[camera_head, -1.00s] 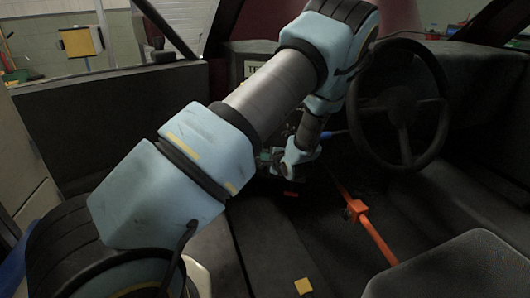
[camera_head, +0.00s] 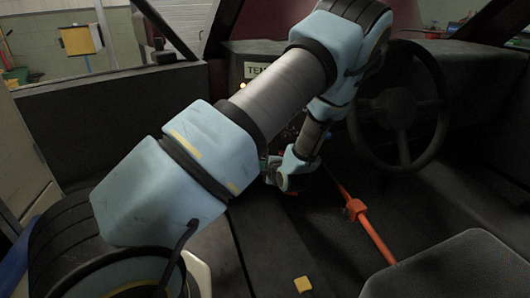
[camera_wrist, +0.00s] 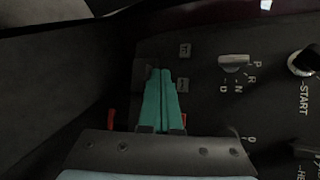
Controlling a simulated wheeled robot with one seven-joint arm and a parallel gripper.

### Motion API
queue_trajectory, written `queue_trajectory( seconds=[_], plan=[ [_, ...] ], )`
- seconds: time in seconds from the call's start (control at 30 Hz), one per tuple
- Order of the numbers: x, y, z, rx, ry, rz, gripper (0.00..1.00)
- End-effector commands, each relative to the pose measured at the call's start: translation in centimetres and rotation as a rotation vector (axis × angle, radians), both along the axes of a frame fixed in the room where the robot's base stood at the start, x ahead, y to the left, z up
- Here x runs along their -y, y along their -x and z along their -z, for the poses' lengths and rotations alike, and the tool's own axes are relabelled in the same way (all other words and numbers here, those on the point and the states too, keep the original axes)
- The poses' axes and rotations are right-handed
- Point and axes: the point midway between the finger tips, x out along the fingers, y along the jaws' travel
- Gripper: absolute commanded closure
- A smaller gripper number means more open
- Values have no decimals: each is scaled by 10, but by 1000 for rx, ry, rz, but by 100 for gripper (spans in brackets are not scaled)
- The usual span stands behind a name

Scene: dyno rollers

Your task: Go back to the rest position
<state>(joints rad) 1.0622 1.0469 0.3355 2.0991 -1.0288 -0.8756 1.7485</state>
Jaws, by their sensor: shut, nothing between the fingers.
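My gripper shows in the wrist view as two teal fingers (camera_wrist: 160,100) pressed together, with nothing between them. It is over a dark control panel (camera_wrist: 215,105) and apart from the gear selector knob (camera_wrist: 234,63) to its right. In the head view my arm reaches from the lower left into the car cabin, bending down beside the steering wheel (camera_head: 399,105). The fingers are hidden there by my own wrist.
An orange-red lever (camera_head: 372,232) rises from the floor right of my wrist. A grey seat (camera_head: 455,268) is at lower right. A START knob (camera_wrist: 303,62) is at the panel's right. A yellow block (camera_head: 303,285) lies near the bottom edge.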

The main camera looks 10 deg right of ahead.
Motion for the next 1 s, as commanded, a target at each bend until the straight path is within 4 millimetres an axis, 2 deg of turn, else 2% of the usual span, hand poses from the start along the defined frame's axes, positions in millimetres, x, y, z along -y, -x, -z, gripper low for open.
queue_trajectory(
  seconds=[0.27,0.43,0.57,0.77,1.0],
  plan=[
    [-2,-1,-3,-13,26,-11,100],
    [-21,-2,-23,-127,262,-118,100],
    [-43,9,-53,-273,550,-272,100],
    [-84,48,-113,-473,908,-553,100],
    [-150,124,-186,-608,1129,-944,100]
  ],
)
